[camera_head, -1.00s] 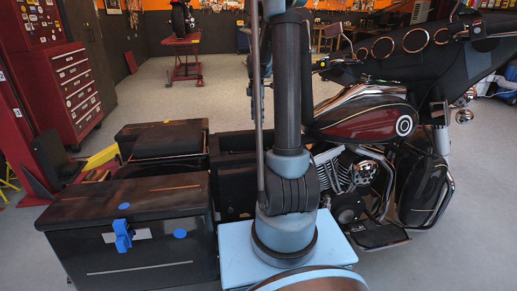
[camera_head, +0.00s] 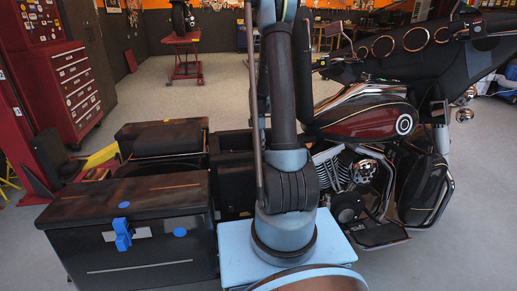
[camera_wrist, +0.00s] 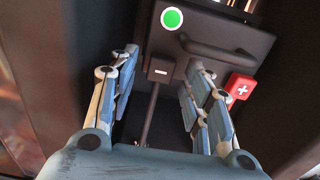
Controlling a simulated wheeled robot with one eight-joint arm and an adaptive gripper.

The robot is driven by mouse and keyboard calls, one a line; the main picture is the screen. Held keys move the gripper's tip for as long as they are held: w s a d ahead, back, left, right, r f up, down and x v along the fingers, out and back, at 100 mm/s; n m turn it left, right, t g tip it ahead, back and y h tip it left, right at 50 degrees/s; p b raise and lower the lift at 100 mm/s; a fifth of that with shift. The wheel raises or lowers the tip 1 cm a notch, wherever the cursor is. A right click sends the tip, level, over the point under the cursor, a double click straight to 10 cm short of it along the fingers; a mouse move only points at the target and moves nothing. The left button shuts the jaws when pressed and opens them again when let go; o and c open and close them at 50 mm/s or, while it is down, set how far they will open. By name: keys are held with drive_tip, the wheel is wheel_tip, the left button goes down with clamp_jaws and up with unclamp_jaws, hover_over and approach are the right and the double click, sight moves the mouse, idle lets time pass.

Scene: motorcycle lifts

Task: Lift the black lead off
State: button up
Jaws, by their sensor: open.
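In the wrist view my gripper (camera_wrist: 160,65) is open, with one blue-grey finger at the left and one at the right. Between the fingers is a small black block (camera_wrist: 160,73) with a light mark, and a thin dark strip runs down from it. This may be the black lead, but I cannot tell for sure. The block shows between the fingertips, and neither finger visibly grips it. Behind it is a dark case (camera_wrist: 215,72) with a handle and a green round sticker (camera_wrist: 172,18). In the head view my gripper is out of sight.
A red box with a white cross (camera_wrist: 240,87) sits right of my fingers. Dark walls close in on both sides. In the head view are a dark red motorcycle (camera_head: 365,122), a black box with blue marks (camera_head: 130,235) and a red tool cabinet (camera_head: 70,85). Open floor lies behind.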

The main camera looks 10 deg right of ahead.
drive_tip(key=shift+s+f, duration=0.1)
drive_tip(key=shift+f, duration=0.45)
clamp_jaws()
drive_tip(key=shift+d, duration=0.1)
